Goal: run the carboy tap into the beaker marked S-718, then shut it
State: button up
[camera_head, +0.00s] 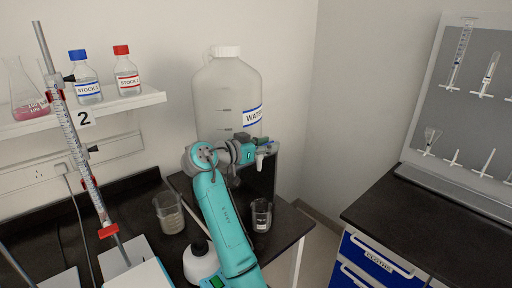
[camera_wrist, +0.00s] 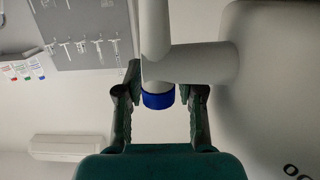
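The white carboy (camera_head: 213,100) labelled WATER stands at the back of the bench. Its white tap (camera_head: 261,162) sticks out at the lower right, and in the wrist view the tap (camera_wrist: 190,63) carries a blue collar (camera_wrist: 158,99). My gripper (camera_head: 257,148) is at the tap. In the wrist view my gripper (camera_wrist: 161,88) is open, one finger on each side of the blue collar; I cannot tell whether either finger touches it. A beaker (camera_head: 261,216) stands below the tap, its marking too small to read. Another beaker (camera_head: 169,213) stands further left. No flow is visible.
A white squat bottle (camera_head: 200,262) stands near my arm. A drawer bench (camera_head: 440,225) and pegboard (camera_head: 475,90) are at the right.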

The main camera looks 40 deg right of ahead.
jog(key=shift+d+f, duration=0.1)
jog(key=shift+d, duration=0.75)
grip_shut()
